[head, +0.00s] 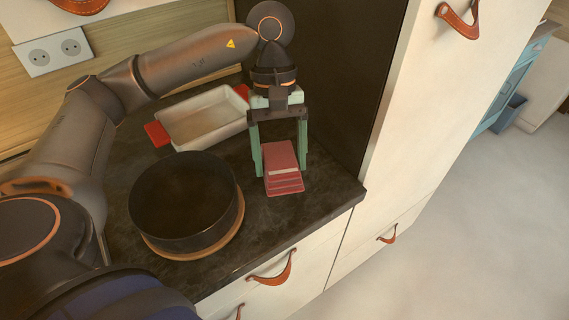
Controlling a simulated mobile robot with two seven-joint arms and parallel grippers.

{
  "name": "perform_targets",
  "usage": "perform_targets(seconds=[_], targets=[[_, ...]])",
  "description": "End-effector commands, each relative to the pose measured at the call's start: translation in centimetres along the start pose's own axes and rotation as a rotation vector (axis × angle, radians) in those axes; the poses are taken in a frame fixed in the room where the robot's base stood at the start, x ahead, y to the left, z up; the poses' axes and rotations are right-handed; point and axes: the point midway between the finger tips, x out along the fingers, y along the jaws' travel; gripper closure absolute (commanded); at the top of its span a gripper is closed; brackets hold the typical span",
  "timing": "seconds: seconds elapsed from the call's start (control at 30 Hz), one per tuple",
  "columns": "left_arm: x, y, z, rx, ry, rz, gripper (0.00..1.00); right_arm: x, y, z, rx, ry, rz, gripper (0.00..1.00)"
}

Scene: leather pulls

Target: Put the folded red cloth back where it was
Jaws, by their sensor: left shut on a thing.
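The folded red cloth (283,164) is a small stack of layers at the right part of the dark counter. My left gripper (281,173) reaches down over it with green fingers, one on each side, and is shut on it. I cannot tell whether the cloth's underside touches the counter or is slightly above it. My right gripper is not in view.
A black round pan (187,241) stands on a wooden board (224,240) to the left. A white baking dish with red handles (202,119) is behind. A tall white cabinet (398,130) borders the dark counter (315,212); its front right corner is bare.

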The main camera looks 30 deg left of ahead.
Motion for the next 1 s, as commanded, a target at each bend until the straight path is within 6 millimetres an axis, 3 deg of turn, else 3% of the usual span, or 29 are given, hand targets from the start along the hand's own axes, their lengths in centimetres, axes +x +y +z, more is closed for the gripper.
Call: perform_targets(seconds=[0.1, 0.3, 0.57, 0.8, 1.0], targets=[[1.2, 0.7, -2.8, -0.003, -0.003, -0.003, 0.64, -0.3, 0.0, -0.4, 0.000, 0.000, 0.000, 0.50], [3.4, 1.4, -6.0, 0.000, -0.001, -0.001, 0.64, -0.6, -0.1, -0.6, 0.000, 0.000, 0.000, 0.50], [4.6, 1.7, -7.6, 0.001, 0.000, -0.002, 0.64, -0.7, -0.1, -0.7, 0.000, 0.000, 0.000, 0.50], [7.3, 1.6, -8.3, 0.002, 0.000, -0.001, 0.64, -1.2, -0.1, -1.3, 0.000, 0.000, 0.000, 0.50], [7.4, 1.7, -8.4, 0.003, 0.000, 0.000, 0.64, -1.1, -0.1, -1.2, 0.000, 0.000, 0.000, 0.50]])
